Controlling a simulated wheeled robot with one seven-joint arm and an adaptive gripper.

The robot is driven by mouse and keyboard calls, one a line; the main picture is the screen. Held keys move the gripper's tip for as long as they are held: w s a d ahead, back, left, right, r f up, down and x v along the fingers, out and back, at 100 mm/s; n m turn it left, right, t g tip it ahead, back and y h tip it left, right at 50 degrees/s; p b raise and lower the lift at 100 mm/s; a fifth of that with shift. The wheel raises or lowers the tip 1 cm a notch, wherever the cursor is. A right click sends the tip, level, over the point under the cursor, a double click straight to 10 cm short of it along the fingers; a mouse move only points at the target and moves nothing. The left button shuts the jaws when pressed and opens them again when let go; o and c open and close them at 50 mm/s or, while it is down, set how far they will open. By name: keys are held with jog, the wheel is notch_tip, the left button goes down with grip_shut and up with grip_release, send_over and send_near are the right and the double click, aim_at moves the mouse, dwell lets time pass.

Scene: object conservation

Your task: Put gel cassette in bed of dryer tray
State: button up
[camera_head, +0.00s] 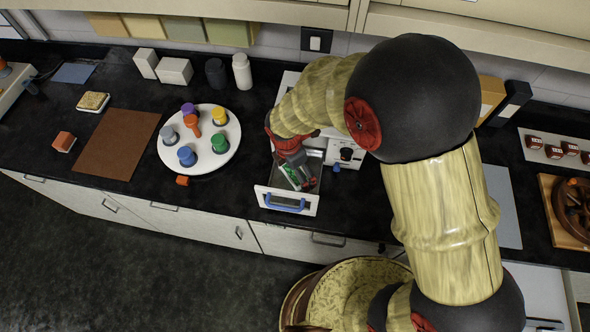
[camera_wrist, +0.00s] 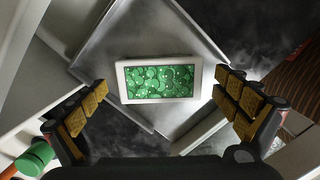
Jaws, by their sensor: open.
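The gel cassette (camera_wrist: 121,82) is a small white-framed rectangle with a green speckled face. In the wrist view it lies face up over the grey metal bed of the dryer tray (camera_wrist: 203,40), turned at an angle to the bed's edges. In the head view the dryer tray (camera_head: 262,198) is a pulled-out white drawer with a blue handle, and a bit of green cassette (camera_head: 292,174) shows inside it. My gripper (camera_wrist: 165,95) is open above the cassette, with clear gaps between its fingers and the frame. In the head view my gripper (camera_head: 301,180) is over the tray and partly hides the cassette.
A round white carousel (camera_head: 172,155) with several coloured-cap bottles stands left of the tray. A brown mat (camera_head: 117,140) lies further left. White boxes (camera_head: 175,71) and bottles stand at the back. At the right are a wooden board (camera_head: 548,190) and a rack with red items (camera_head: 550,155).

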aim_at(291, 175)
jog(key=shift+r, duration=0.1)
notch_tip(291, 175, up, 12)
jog(key=a+p, duration=0.1)
jog(key=p, duration=0.1)
jog(key=s+d+r+m+t, duration=0.1)
jog(key=d+r+m, duration=0.55)
jog(key=r, duration=0.25)
jog(key=s+d+r+m+t, duration=0.2)
jog(key=s+d+r+m, duration=0.4)
jog(key=m, duration=0.3)
jog(key=s+d+r+m+t+y, duration=0.1)
jog(key=s+d+r+m, duration=0.5)
jog(key=d+m, duration=0.3)
jog(key=shift+s+d+m+t, duration=0.2)
jog(key=shift+s+m+t, duration=0.25)
jog(key=shift+s, duration=0.2)
